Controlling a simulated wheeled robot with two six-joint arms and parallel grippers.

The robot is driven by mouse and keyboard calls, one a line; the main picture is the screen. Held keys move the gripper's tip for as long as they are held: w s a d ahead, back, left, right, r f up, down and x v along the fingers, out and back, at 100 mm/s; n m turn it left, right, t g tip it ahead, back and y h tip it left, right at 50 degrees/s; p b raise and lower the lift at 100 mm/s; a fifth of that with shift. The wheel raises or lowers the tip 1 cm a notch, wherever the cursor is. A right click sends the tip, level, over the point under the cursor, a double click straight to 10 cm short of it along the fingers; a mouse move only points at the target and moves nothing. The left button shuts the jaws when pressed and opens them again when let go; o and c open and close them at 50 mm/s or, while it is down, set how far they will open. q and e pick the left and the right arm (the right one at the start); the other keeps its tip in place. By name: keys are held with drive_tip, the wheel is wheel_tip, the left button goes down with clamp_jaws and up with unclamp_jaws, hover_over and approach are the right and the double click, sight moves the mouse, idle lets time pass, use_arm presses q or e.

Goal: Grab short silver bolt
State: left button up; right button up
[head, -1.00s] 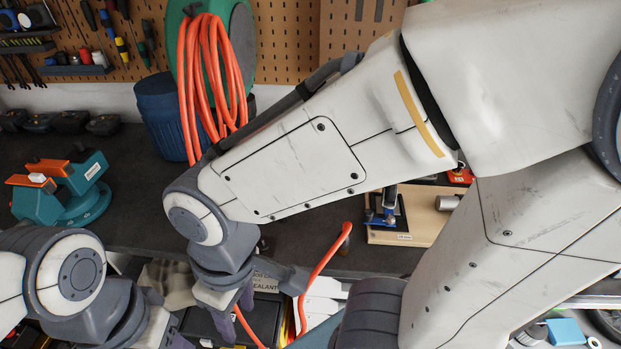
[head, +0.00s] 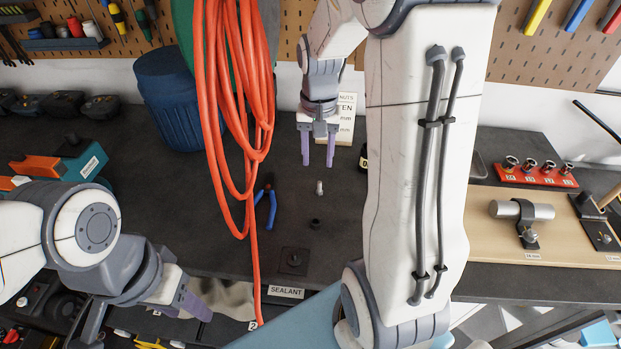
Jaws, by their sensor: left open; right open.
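A short silver bolt (head: 319,188) stands on the dark bench top, near the middle of the head view. My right gripper (head: 318,163) is open and empty, its two purple fingers pointing down. In the picture it is just above the bolt; I cannot tell the exact height gap. A small dark round part (head: 315,223) sits in front of the bolt. My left gripper (head: 192,308) is at the lower left, off the bench's front edge, pointing right and away from the bolt.
Orange hose loops (head: 235,110) hang left of the bolt. Blue-handled pliers (head: 266,203) lie between them. A white labelled card (head: 345,118) stands behind. A wooden board (head: 482,225) with a clamped cylinder and a red socket rack (head: 537,174) are at the right. A blue bin (head: 176,100) stands back left.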

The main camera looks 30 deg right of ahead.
sight(320, 182)
wheel_tip(320, 182, down, 5)
drive_tip(key=shift+w+d+f, duration=0.1)
drive_tip(key=shift+w+d, duration=0.05)
drive_tip(key=f+p, duration=0.1)
drive_tip(key=f, duration=0.3)
drive_tip(key=shift+w+d+p, duration=0.1)
drive_tip(key=shift+d+p, duration=0.25)
drive_tip(key=shift+d, duration=0.05)
drive_tip(key=shift+f, duration=0.5)
clamp_jaws()
